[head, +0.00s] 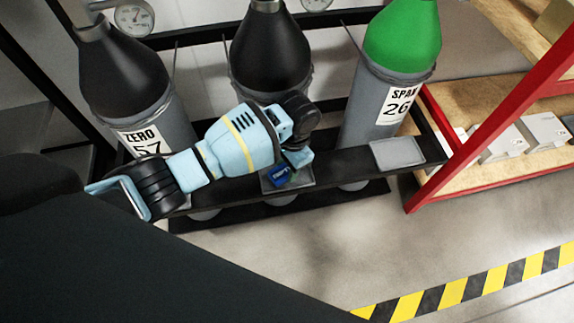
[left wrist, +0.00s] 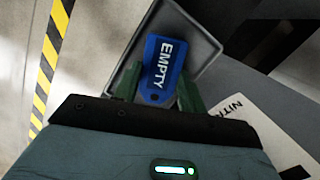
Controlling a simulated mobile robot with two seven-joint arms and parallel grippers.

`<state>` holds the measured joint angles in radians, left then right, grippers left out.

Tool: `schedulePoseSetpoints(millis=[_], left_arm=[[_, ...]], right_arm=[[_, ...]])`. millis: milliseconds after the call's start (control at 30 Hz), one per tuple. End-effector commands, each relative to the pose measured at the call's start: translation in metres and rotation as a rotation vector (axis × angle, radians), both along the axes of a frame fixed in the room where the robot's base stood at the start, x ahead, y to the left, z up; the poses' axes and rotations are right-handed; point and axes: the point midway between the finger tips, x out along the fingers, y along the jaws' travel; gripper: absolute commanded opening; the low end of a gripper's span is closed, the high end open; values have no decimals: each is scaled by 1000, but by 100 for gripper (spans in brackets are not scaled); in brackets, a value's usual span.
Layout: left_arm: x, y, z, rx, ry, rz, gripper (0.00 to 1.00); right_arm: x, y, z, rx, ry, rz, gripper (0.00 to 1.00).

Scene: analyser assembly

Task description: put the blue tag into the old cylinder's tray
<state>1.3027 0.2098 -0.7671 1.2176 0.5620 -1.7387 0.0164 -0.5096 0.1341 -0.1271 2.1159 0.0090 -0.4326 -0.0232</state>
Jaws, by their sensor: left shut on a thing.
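The blue tag (head: 280,178), marked EMPTY, is held by my left gripper (head: 287,172). In the left wrist view the tag (left wrist: 163,62) sits between the two dark green fingers of the gripper (left wrist: 160,92). The grey tray (head: 303,179) in front of the middle, black-topped cylinder (head: 268,55) is right under or behind the tag. In the left wrist view the tag overlaps the tray (left wrist: 206,38) inside its rim. I cannot tell whether the tag touches the tray floor. My right gripper is not in view.
A cylinder marked ZERO (head: 120,75) stands left and a green-topped SPAN cylinder (head: 405,35) right. An empty-looking tray (head: 398,153) lies on the black rail (head: 345,165) at right. A red-framed shelf (head: 470,120) stands far right. The floor in front is clear.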

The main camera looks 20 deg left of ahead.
Motion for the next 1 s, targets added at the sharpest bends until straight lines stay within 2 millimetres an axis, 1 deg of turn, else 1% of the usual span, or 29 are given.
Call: schedulePoseSetpoints(millis=[100,233,267,300,333,567,667,767,867,1000], left_arm=[[0,0,1,-1,-1,0,19],[0,0,-2,-1,0,1,19],[0,0,-2,0,0,1,44],[0,0,-2,0,0,1,49],[0,0,-2,0,0,1,50],[0,0,-2,0,0,0,50],[0,0,2,0,-2,0,50],[2,-1,13,-1,-4,0,50],[4,-3,31,-2,-5,0,50],[8,-5,61,-2,-6,0,50]], right_arm=[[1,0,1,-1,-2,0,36],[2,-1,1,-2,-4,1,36],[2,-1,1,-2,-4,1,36],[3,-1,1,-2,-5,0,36],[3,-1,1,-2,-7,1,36],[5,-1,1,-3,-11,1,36],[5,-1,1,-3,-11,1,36],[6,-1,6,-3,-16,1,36],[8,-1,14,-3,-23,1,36],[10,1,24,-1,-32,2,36]])
